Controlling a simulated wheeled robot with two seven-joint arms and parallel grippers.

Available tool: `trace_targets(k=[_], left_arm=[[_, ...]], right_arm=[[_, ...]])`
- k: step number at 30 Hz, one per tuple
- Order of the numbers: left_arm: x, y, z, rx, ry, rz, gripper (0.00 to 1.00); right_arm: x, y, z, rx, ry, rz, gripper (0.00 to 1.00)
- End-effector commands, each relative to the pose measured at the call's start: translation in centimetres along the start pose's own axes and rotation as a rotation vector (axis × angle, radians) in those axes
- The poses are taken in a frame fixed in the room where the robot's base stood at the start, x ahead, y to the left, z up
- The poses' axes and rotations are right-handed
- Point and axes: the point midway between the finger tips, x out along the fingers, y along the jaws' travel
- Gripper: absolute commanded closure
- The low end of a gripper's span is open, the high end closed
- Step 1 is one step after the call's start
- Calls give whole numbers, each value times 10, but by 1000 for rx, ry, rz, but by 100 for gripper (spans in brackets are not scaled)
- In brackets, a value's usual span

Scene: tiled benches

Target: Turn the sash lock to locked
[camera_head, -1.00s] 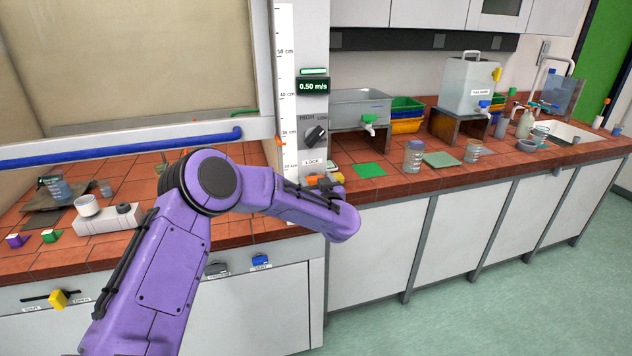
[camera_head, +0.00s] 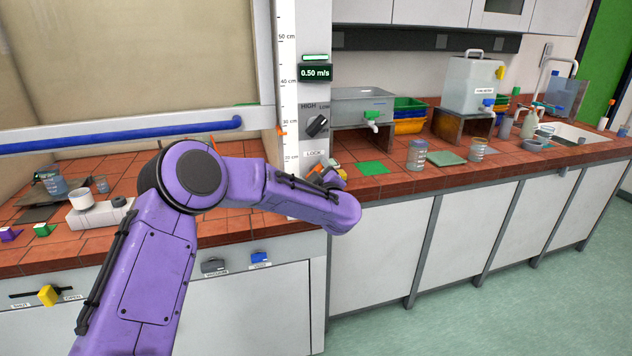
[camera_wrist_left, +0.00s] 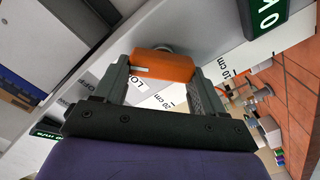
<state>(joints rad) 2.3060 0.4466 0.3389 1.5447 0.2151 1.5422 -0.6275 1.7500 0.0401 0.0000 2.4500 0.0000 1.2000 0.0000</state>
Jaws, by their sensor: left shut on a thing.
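The sash lock is an orange handle (camera_wrist_left: 165,66) on the post of the fume hood, with a white label reading LOCK (camera_head: 314,154) beside it. In the wrist view the handle sits between the two fingers of my left gripper (camera_wrist_left: 161,80), which is shut on it. In the head view a bit of the orange handle (camera_head: 317,169) shows tilted above my purple forearm. The left gripper (camera_head: 325,175) is mostly hidden there behind the arm. My right gripper is in neither view.
A dark selector knob (camera_head: 317,126) and a 0.50 m/s display (camera_head: 315,73) are above the lock on the post. The blue sash handle (camera_head: 120,137) runs to the left. Beakers and a green mat (camera_head: 373,168) stand on the right bench.

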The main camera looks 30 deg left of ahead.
Motion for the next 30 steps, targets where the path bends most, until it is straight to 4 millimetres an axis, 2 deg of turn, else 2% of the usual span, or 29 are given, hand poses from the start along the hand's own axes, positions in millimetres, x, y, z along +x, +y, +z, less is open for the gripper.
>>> trace_targets(k=[1, 18, 30], left_arm=[[0, -3, 3, -45, 1, 1, 60], [0, -9, 5, -568, 0, 2, 60], [0, -9, 5, -792, -1, 1, 60]], right_arm=[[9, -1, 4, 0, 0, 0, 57], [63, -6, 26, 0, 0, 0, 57], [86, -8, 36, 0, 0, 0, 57]])
